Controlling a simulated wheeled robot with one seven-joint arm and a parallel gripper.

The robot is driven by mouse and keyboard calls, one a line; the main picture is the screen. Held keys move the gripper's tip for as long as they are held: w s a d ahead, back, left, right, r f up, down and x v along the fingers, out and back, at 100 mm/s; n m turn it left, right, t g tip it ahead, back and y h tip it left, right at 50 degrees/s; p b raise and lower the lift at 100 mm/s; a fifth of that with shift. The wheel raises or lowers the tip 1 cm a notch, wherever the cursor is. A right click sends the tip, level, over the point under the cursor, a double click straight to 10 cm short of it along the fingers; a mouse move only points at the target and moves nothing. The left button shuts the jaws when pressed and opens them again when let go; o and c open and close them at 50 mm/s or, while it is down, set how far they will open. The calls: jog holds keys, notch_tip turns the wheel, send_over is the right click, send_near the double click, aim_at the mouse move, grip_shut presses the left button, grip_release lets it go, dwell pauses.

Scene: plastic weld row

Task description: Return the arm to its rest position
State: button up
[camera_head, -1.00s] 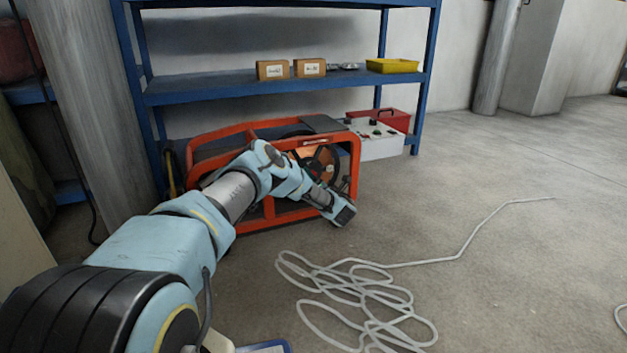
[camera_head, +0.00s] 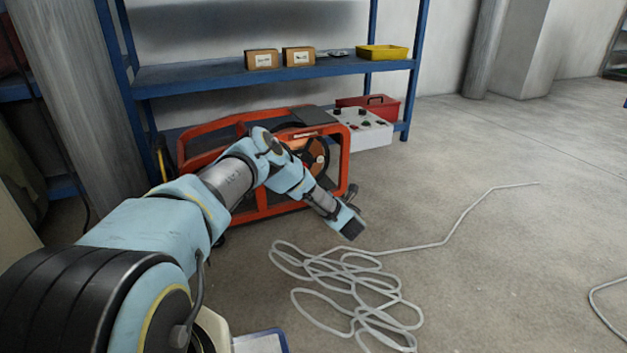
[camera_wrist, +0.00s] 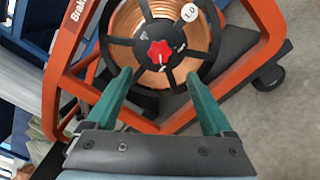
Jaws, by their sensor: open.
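My arm stretches from the lower left to the middle of the head view, with its wrist end in front of an orange-framed machine (camera_head: 345,160). In the wrist view my gripper (camera_wrist: 163,85) has two green fingers spread wide apart with nothing between them. Beyond the fingers is the machine's copper-coloured reel (camera_wrist: 160,30) with black spokes and a red knob (camera_wrist: 159,51). The fingers overlap the reel and the orange frame in this view; I cannot tell how far off they are. In the head view the fingertips cannot be made out.
A blue shelf (camera_head: 230,75) behind holds two cardboard boxes and a yellow tray (camera_head: 382,52). A white control box (camera_head: 360,130) and a red case (camera_head: 372,108) stand by the machine. A loose pale cable (camera_head: 350,290) lies on the floor. The floor at the right is mostly clear.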

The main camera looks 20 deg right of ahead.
dwell(0.3)
